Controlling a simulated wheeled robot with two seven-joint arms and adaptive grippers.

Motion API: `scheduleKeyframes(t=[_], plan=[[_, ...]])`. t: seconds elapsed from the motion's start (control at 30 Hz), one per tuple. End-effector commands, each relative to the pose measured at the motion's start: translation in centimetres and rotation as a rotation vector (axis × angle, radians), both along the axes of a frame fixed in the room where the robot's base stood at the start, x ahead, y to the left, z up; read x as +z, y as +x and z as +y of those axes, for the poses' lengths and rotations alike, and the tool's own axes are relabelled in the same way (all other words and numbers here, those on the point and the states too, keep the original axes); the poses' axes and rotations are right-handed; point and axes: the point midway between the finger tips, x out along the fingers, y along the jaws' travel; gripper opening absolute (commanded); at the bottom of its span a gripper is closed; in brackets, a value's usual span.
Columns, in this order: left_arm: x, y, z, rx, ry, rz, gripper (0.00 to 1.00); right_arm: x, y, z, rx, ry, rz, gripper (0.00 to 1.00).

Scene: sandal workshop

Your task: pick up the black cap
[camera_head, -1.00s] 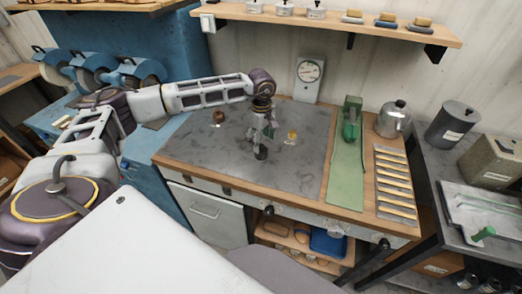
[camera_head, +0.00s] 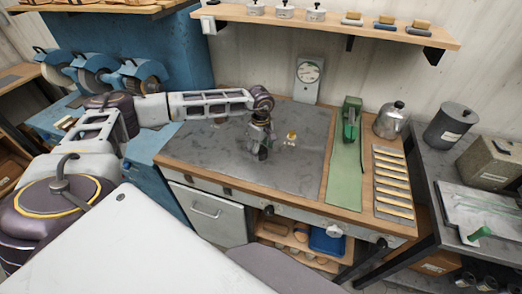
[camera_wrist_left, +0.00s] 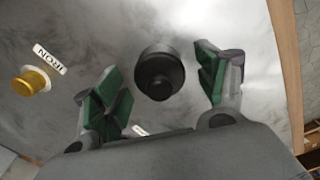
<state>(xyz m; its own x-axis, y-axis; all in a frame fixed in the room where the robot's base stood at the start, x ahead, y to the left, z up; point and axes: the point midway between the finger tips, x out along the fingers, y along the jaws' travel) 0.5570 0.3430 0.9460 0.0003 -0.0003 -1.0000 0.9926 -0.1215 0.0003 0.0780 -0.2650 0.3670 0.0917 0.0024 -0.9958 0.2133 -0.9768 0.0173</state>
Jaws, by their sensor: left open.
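The black cap (camera_wrist_left: 160,72) is a round, stepped, dark piece on the grey table top. In the left wrist view it sits between the two green-padded fingers, with a gap on each side. In the head view the cap (camera_head: 263,154) shows only partly, just under my left gripper (camera_head: 261,143). My left gripper is open, points down over the cap and holds nothing. My right gripper is not in view.
A yellow-topped piece (camera_head: 291,137) stands close to the right of the gripper; in the wrist view it lies near an "IRON" label (camera_wrist_left: 50,60). The table top (camera_head: 300,175) is clear in front.

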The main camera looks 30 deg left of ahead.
Motion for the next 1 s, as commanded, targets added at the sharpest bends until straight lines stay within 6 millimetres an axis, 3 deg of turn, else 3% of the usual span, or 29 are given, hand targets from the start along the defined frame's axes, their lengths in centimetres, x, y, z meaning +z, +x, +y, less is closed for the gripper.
scheduleKeyframes(t=[0.2,0.63,1.0], plan=[[-1.17,-0.07,-0.03,-0.001,0.000,0.001,0.73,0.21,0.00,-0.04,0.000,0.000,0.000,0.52],[-1.17,-0.06,-0.01,0.000,0.000,0.001,0.71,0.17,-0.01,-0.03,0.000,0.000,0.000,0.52],[-1.15,-0.06,-0.01,0.000,0.000,0.001,0.27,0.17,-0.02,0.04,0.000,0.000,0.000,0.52]])
